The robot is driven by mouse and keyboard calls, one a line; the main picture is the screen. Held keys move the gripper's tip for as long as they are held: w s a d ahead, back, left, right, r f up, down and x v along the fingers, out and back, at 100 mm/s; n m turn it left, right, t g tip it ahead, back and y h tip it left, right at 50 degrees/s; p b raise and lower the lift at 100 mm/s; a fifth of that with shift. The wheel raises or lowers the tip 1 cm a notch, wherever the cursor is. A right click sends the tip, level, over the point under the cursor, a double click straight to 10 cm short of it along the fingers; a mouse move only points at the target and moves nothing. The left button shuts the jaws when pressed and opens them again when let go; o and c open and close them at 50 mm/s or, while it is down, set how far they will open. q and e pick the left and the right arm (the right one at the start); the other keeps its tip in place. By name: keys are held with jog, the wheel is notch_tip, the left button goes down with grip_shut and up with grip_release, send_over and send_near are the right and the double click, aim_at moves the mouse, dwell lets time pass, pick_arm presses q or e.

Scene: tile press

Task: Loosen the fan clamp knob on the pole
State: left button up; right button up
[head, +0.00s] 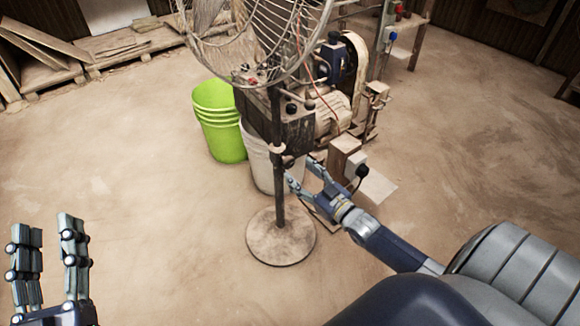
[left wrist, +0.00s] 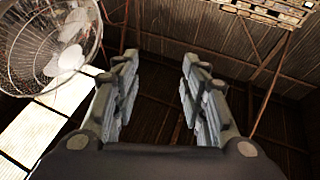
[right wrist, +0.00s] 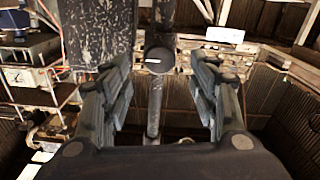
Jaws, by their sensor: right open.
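The pedestal fan has a wire cage (head: 262,35), a dark upright pole (head: 279,208) and a round base (head: 281,238) on the floor. The clamp knob (head: 288,161) is a small dark piece at the pole's collar. In the right wrist view the knob (right wrist: 160,60) is a dark round end with a white mark, seen between the open fingers. My right gripper (head: 302,173) is open beside the pole, close to the knob; I cannot tell whether it touches. My left gripper (head: 46,230) is open and empty at the lower left, far from the fan, fingers up.
Stacked green buckets (head: 219,120) and a pale bucket (head: 261,158) stand just behind the pole. A machine with a motor (head: 330,112) and a control box stands behind them. Wooden pallets (head: 125,45) lie at the back left. The floor to left and right is clear.

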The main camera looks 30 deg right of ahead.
aim_at(290, 164)
jog(key=w, duration=0.2)
jog(key=w+b, duration=0.1)
jog(key=w, duration=0.2)
jog(key=shift+a+f, duration=0.1)
jog(key=shift+a, duration=0.1)
pick_arm(q)
jog(key=s+r+t+h, duration=0.2)
jog(key=s+r+t, duration=0.3)
jog(key=r, duration=0.2)
jog(key=shift+s+a+b, duration=0.25)
jog(key=shift+b, duration=0.05)
pick_arm(e)
jog(key=shift+w, duration=0.3)
jog(key=c, duration=1.1)
